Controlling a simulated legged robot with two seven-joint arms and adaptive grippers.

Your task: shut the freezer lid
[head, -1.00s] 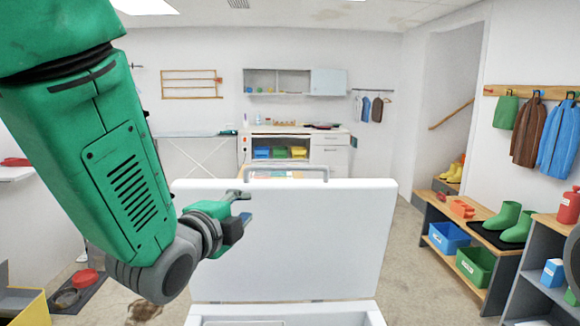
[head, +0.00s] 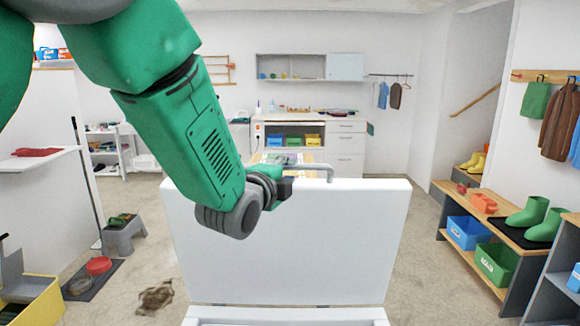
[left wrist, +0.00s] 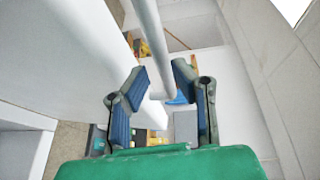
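The white freezer lid (head: 350,240) stands open and upright at the centre of the head view. A grey bar handle (head: 318,167) runs along its top edge. The rim of the freezer body (head: 285,316) shows at the bottom. My left gripper (head: 284,187) is at the lid's top edge, beside the left part of the handle. In the left wrist view, the fingers of the left gripper (left wrist: 158,82) are spread, with the pale handle bar (left wrist: 148,30) in the gap between them. I see no finger closed on it. My right gripper is not in view.
A bench with boots (head: 525,220) and bins stands at the right. A grey step stool (head: 124,235), a dark mat with bowls, and a yellow box (head: 40,300) are at the left. A brown patch (head: 155,297) lies on the floor left of the freezer.

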